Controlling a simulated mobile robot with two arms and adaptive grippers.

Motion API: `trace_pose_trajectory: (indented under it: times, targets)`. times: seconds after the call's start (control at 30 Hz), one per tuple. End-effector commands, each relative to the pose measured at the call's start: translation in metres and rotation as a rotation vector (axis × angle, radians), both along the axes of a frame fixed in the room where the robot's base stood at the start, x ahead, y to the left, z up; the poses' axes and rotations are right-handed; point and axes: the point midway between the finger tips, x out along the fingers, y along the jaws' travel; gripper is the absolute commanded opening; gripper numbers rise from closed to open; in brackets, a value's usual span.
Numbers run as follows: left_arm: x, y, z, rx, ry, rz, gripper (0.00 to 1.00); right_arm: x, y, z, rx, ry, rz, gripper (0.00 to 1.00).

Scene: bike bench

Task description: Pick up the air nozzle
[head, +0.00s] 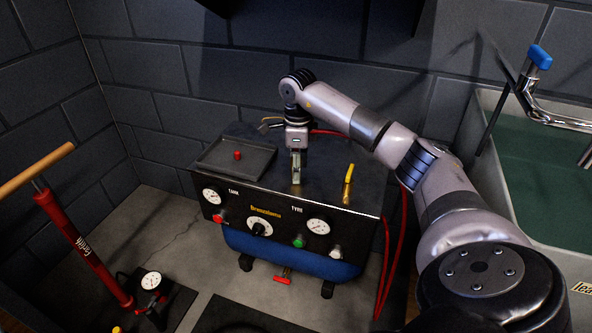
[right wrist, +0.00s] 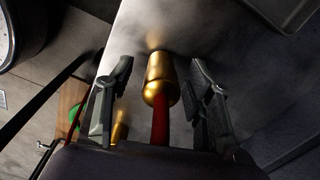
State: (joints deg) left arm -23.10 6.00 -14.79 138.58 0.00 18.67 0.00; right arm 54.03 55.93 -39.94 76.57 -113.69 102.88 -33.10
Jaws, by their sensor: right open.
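A brass-coloured piece with a red lower part, which looks like the air nozzle (right wrist: 160,80), stands between the two fingers in the right wrist view. My right gripper (right wrist: 161,88) is open around it, with a gap visible on each side. In the head view my right gripper (head: 296,180) points down over the top of the dark compressor box (head: 325,192). There its fingers largely hide the piece between them. My left gripper is not in view.
A shallow tray (head: 215,172) with a red knob (head: 237,155) lies left of my right gripper. A yellow-handled brass fitting (head: 348,185) stands to its right. Red hoses (head: 404,240) hang at the box's right side. A red floor pump (head: 85,240) stands left; a sink (head: 550,190) is right.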

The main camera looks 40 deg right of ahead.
Motion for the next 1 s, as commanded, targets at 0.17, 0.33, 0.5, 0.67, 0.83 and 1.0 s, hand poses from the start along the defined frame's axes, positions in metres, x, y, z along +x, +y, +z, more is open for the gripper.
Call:
trace_pose_trajectory:
  times: [0.17, 0.33, 0.5, 0.67, 0.83, 1.0]
  targets:
    - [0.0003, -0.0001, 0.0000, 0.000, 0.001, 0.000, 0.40, 0.0000, 0.0001, 0.0001, 0.000, 0.000, 0.000, 0.46]
    - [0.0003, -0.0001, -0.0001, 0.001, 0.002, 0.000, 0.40, 0.0000, 0.0001, 0.0001, 0.000, 0.000, 0.000, 0.34]
    - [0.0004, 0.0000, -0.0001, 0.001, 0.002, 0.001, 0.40, 0.0000, 0.0001, 0.0002, 0.000, 0.000, 0.000, 0.23]
    - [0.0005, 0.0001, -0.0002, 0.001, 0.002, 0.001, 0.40, 0.0000, 0.0001, 0.0002, 0.000, 0.000, 0.000, 0.12]
    - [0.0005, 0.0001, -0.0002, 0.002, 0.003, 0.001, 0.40, 0.0000, 0.0001, 0.0003, 0.000, 0.000, 0.000, 0.01]
    - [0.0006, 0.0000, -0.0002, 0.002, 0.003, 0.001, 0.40, 0.0002, 0.0001, 0.0007, 0.001, -0.001, 0.000, 0.00]
